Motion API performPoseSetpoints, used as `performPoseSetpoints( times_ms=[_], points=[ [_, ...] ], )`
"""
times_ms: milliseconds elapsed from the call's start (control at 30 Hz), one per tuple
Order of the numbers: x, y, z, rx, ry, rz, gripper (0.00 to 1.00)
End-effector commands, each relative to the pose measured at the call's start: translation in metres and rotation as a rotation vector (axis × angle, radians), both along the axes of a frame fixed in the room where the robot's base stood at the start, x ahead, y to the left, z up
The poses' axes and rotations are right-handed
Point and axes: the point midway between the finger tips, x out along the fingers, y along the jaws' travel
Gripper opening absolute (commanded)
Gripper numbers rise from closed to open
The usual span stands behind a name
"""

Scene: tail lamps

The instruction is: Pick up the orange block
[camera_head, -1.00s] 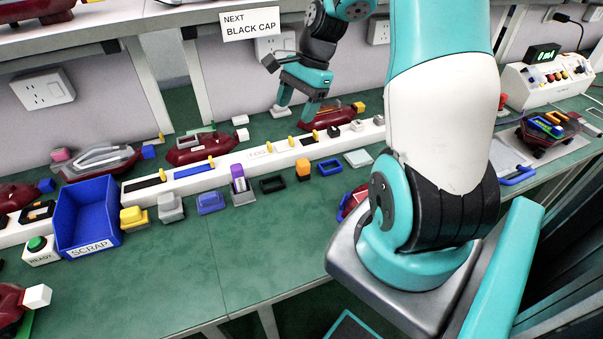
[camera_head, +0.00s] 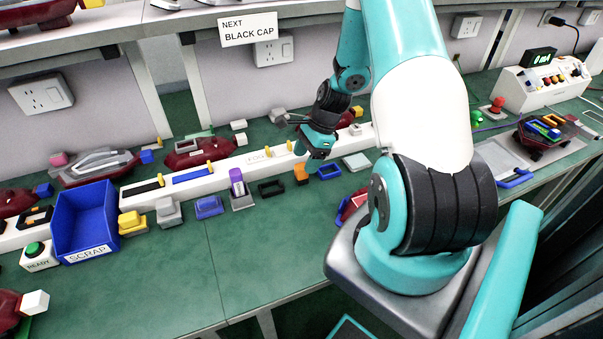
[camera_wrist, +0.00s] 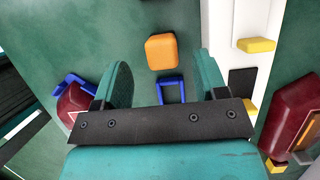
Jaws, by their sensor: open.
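The orange block (camera_head: 301,174) stands on the green bench in front of the white rail, between a black frame (camera_head: 271,187) and a blue frame (camera_head: 329,170). In the wrist view the orange block (camera_wrist: 161,52) lies ahead, centred left to right between the fingers and near the level of their tips. My gripper (camera_head: 307,149) is open and empty, just above and behind the block in the head view. Both fingers show in the wrist view (camera_wrist: 162,70), with the blue frame (camera_wrist: 171,91) seen between them. No contact with the block shows.
The white rail (camera_head: 228,171) with yellow pegs (camera_wrist: 256,45) runs close beside the block. A purple-capped holder (camera_head: 238,185) stands to the left, and a blue SCRAP bin (camera_head: 88,218) farther left. A dark red lamp (camera_head: 352,203) is near my base.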

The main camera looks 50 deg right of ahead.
Motion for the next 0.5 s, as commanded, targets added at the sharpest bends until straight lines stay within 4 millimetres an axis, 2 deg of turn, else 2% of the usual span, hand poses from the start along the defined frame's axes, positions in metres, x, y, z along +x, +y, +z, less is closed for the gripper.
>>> performPoseSetpoints(
  times_ms=[300, 500],
  points=[
    [0.009, 0.016, -0.04, 0.002, 0.002, 0.002, 0.66],
    [0.011, 0.018, -0.047, 0.0, 0.0, 0.002, 0.66]
  ],
)
